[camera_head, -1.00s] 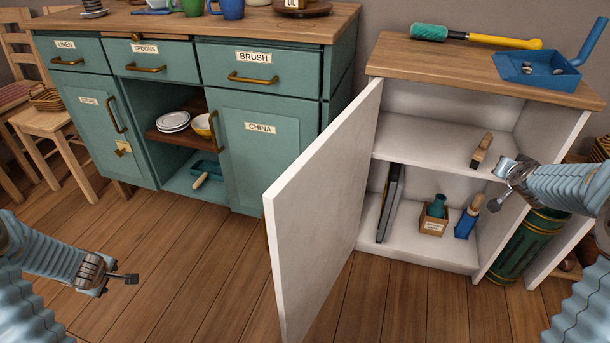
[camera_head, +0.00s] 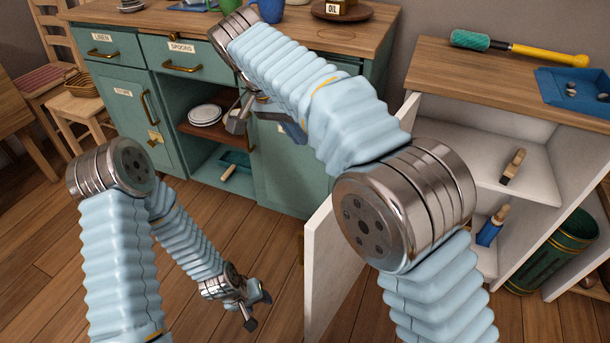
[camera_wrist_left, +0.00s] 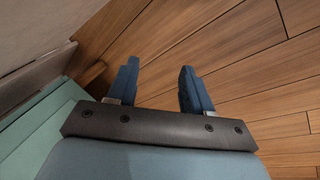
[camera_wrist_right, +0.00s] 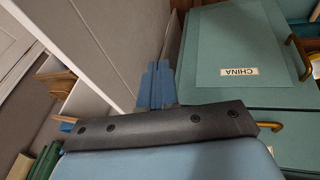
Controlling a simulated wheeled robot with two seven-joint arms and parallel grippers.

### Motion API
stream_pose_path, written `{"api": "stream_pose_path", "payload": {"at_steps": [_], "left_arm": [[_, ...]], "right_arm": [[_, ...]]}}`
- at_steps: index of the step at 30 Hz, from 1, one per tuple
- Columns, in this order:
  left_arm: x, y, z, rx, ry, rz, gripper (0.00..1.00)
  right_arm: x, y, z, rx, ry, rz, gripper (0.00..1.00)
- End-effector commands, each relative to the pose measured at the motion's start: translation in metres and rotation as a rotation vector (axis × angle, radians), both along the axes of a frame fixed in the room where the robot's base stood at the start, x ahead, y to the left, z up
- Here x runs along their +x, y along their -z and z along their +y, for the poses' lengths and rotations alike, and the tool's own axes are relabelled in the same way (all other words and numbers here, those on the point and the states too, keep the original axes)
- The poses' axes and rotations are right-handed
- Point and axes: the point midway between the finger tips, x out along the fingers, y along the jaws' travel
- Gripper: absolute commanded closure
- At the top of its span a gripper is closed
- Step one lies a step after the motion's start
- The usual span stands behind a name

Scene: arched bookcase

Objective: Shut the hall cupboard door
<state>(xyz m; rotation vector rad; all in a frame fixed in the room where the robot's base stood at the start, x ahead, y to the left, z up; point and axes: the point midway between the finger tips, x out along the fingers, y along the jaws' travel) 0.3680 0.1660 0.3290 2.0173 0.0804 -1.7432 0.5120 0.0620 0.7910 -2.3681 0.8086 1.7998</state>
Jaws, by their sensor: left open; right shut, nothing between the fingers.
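The hall cupboard (camera_head: 510,58) is white with a wooden top, at the right of the head view. Its white door (camera_head: 328,262) stands wide open, swung out toward me, and is mostly hidden behind my right arm. My right gripper (camera_head: 292,130) is shut and empty, on the sideboard side of the door. In the right wrist view its closed fingers (camera_wrist_right: 156,85) are close beside a pale panel (camera_wrist_right: 110,45); I cannot tell whether they touch it. My left gripper (camera_head: 256,308) is open and empty, low over the floor, left of the door; its spread fingers show in the left wrist view (camera_wrist_left: 158,88).
A green sideboard (camera_head: 118,75) stands left of the door, its China panel (camera_wrist_right: 238,40) near my right gripper.

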Motion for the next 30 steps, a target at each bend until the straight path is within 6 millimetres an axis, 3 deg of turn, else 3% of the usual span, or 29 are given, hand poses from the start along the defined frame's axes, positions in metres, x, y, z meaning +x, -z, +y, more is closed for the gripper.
{"api": "stream_pose_path", "payload": {"at_steps": [1, 3, 7, 11, 24, 30], "left_arm": [[-0.02, 0.001, -0.021, -0.024, 0.081, 0.025, 0.5], [-0.04, 0.002, -0.041, -0.05, 0.168, 0.045, 0.5], [-0.058, 0.003, -0.058, -0.076, 0.247, 0.061, 0.5], [-0.06, 0.01, -0.059, -0.079, 0.256, 0.062, 0.5], [-0.057, 0.034, -0.052, -0.068, 0.24, 0.058, 0.5], [-0.056, 0.036, -0.051, -0.066, 0.238, 0.058, 0.5]], "right_arm": [[-0.02, -0.006, 0.01, -0.069, 0.053, 0.0, 1.0], [-0.042, -0.013, 0.016, -0.147, 0.132, -0.007, 1.0], [-0.063, -0.017, 0.02, -0.222, 0.208, -0.02, 1.0], [-0.065, -0.007, 0.013, -0.233, 0.223, -0.022, 1.0], [-0.057, 0.064, -0.041, -0.23, 0.22, -0.017, 1.0], [-0.072, 0.06, -0.065, -0.228, 0.219, -0.02, 1.0]]}}
